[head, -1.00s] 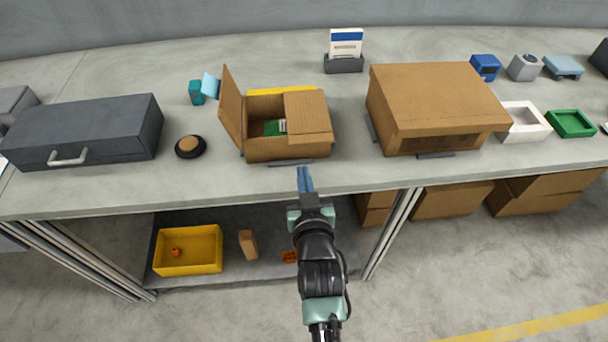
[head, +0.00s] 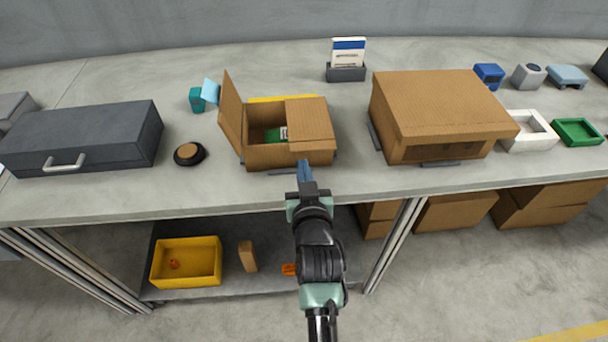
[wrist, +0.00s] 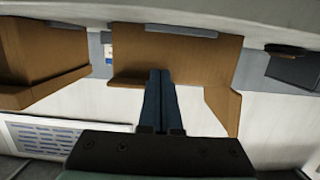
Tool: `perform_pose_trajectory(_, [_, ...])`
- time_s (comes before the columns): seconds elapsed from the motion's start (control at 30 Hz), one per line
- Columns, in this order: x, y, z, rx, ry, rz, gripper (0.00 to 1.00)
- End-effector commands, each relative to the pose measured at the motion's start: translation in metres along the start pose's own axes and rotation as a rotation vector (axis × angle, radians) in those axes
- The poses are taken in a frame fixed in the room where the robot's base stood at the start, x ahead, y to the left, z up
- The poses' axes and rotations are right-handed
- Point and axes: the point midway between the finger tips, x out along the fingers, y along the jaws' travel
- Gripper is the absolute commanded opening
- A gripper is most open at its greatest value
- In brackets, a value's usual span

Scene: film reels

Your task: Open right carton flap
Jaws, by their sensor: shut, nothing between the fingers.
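The small open-topped carton (head: 268,156) stands on the workbench. Its left flap (head: 231,108) stands up, tilted outward. Its right flap (head: 310,119) lies flat over the right half of the opening. A green item (head: 275,134) shows inside the open left half. My gripper (head: 304,168) is shut and empty at the carton's front, below the right flap. In the head view its tips overlap the lower front wall; I cannot tell whether they touch. In the wrist view the closed fingers (wrist: 161,76) point at the brown carton (wrist: 195,60).
A larger brown box (head: 440,105) stands to the right, with a gap between. A dark case (head: 85,135) and a round black puck (head: 189,154) are to the left. A card holder (head: 345,73) stands behind. A yellow bin (head: 186,263) sits on the lower shelf.

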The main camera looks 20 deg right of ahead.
Motion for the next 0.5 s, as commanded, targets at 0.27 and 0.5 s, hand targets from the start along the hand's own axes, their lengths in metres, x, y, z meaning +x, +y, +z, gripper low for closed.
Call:
perform_pose_trajectory(0.27, [0.012,0.001,-0.002,0.0,0.002,0.001,0.0])
perform_pose_trajectory(0.5, [0.018,0.0,-0.004,0.0,0.001,0.0,0.0])
